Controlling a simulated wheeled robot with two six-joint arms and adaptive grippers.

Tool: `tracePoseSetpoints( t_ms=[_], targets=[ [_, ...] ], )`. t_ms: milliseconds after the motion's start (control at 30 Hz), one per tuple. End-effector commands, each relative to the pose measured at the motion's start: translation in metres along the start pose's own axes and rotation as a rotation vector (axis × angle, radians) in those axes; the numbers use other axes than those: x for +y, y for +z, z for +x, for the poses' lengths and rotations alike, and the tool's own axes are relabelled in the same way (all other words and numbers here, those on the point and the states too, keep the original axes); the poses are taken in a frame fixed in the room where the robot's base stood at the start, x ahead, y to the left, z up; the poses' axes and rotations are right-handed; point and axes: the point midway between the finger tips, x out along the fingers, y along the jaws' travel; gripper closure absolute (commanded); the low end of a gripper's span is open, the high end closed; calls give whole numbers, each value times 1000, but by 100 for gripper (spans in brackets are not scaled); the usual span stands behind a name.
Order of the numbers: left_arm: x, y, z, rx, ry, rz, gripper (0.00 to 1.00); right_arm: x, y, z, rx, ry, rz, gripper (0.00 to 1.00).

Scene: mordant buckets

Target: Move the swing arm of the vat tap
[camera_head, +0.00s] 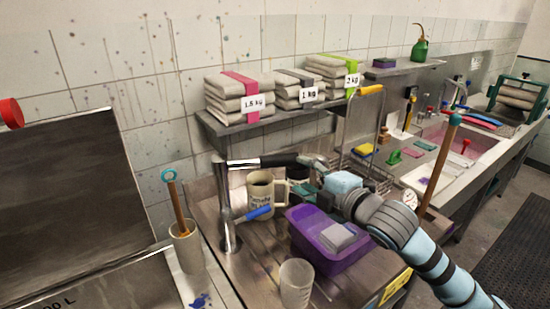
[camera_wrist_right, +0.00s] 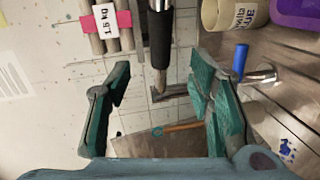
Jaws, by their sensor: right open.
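The vat tap (camera_head: 230,215) stands on the steel counter at left centre, an upright metal column with a blue lever (camera_head: 258,213). Its swing arm (camera_head: 243,163) reaches from the column's top to the right and has a black sleeve (camera_head: 277,160). My right gripper (camera_head: 312,166) is at the sleeve's right end. In the right wrist view its teal fingers (camera_wrist_right: 160,78) are apart, with the black sleeve (camera_wrist_right: 160,38) and its metal tip showing in the gap. I cannot tell whether they touch. The blue lever also shows there (camera_wrist_right: 240,58). My left gripper is not in view.
A mug (camera_head: 261,188), a purple tub (camera_head: 327,262) and a clear cup (camera_head: 296,284) stand close around the tap. A wall shelf (camera_head: 232,128) with labelled fabric bundles is behind. A stick in a holder (camera_head: 187,249) stands left of the tap.

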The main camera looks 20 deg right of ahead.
Motion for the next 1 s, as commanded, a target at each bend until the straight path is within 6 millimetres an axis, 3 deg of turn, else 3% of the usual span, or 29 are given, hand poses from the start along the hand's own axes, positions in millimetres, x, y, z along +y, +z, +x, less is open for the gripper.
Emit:
tracePoseSetpoints(
  t_ms=[200, 400, 533, 800, 1000],
  targets=[
    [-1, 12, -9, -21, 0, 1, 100, 2, -5, 66, 10, -1, 11, 52],
    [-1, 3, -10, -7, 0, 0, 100, 1, -2, 107, 4, -1, 3, 52],
    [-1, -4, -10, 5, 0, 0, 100, 0, -2, 118, 4, -1, 0, 52],
    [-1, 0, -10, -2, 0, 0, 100, 0, -2, 120, 3, -1, -1, 52],
    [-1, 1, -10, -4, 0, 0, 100, 0, -2, 120, 2, -1, -1, 84]
  ],
)
